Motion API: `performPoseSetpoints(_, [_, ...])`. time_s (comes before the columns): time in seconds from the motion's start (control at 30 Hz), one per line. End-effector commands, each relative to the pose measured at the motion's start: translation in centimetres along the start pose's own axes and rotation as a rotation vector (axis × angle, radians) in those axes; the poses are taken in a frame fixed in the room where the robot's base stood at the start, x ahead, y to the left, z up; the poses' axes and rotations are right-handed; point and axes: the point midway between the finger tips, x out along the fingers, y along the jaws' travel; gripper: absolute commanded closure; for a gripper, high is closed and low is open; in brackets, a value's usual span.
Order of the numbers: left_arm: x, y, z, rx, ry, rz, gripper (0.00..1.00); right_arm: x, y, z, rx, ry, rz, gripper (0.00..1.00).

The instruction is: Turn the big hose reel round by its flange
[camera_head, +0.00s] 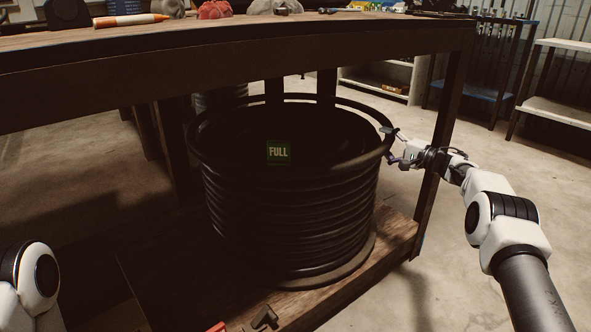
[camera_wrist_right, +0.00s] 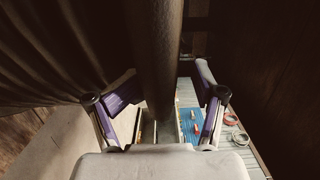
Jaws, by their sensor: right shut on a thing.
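The big hose reel (camera_head: 290,210) is black, wound with dark hose, and stands upright on the low wooden shelf under the bench. A green "FULL" label (camera_head: 279,152) shows on it. Its upper flange is a black ring (camera_head: 212,167). My right gripper (camera_head: 390,145) is at the flange's right edge, shut on the rim. In the right wrist view the rim (camera_wrist_right: 157,55) runs between the two fingers of the gripper (camera_wrist_right: 158,115). Of my left arm only a white link shows at the lower left; its gripper is out of view.
The bench top (camera_head: 200,38) passes above the reel, with a bench leg (camera_head: 437,140) close by my right arm. A red-tipped tool (camera_head: 262,318) lies on the shelf's front. Open floor (camera_head: 490,180) lies to the right, with racks behind.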

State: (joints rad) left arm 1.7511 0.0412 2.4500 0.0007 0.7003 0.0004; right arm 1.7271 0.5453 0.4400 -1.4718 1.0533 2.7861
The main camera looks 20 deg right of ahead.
Motion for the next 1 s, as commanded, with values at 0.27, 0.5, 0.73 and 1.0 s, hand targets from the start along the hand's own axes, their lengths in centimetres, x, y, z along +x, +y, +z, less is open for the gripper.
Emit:
performPoseSetpoints(0.27, [0.0, 0.0, 0.0, 0.000, 0.000, 0.000, 0.60, 0.0, -0.1, 0.0, -0.001, 0.001, -0.001, 0.39])
performPoseSetpoints(0.5, [-0.9, 0.0, 0.0, 0.000, 0.000, 0.000, 0.60, -0.7, -0.3, -0.3, 0.002, 0.004, 0.001, 0.39])
performPoseSetpoints(0.73, [-2.4, 0.0, 0.0, 0.002, -0.001, 0.000, 0.60, -2.3, -0.2, -0.8, 0.002, 0.004, 0.003, 0.39])
performPoseSetpoints(1.0, [-3.8, 0.1, 0.1, 0.002, -0.002, 0.000, 0.60, -4.2, -0.1, -1.4, 0.002, 0.004, 0.004, 0.39])
